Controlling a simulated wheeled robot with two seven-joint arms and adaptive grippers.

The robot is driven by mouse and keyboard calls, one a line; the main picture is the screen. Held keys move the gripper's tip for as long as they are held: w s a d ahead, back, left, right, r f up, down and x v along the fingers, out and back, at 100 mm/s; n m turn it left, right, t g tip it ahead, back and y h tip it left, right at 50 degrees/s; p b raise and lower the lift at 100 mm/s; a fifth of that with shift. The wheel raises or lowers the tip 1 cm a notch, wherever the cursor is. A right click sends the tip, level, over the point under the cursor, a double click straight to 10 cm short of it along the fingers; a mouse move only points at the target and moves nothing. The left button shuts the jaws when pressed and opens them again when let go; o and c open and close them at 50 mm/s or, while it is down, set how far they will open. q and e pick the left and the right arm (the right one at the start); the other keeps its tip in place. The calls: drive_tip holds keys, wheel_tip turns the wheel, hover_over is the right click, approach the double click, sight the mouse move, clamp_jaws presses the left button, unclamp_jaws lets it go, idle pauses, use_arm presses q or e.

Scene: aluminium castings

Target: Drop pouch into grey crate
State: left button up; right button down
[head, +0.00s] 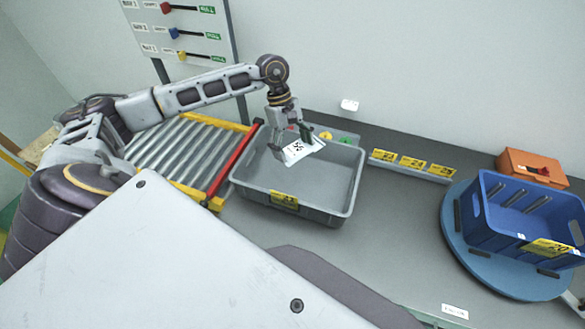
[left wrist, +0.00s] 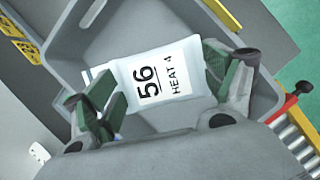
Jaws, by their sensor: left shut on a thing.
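The white pouch (head: 300,151) is held by my left gripper (head: 290,142) over the grey crate (head: 287,204) on the table. In the left wrist view the pouch (left wrist: 162,88) shows a label reading "56 HEAT 4". The green-padded fingers of my left gripper (left wrist: 165,90) stand on either side of it, shut on it. The crate's wall (left wrist: 57,55) shows beyond the pouch in that view, and the crate floor looks empty where visible. My right gripper is not in view.
A roller conveyor (head: 180,150) with a red bar (head: 236,158) stands left of the crate. A blue crate (head: 522,222) sits on a round blue turntable (head: 480,262) at the right. An orange box (head: 533,168) and a rail with yellow labels (head: 412,166) stand behind. The table between the crates is clear.

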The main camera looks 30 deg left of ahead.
use_arm(q)
drive_tip(key=shift+f, duration=0.55)
drive_tip(key=o, duration=1)
drive_tip(key=shift+r, duration=0.15)
drive_tip(key=v, duration=1.1)
drive_tip(key=shift+a+r, duration=0.25)
drive_tip(key=shift+r, duration=0.05)
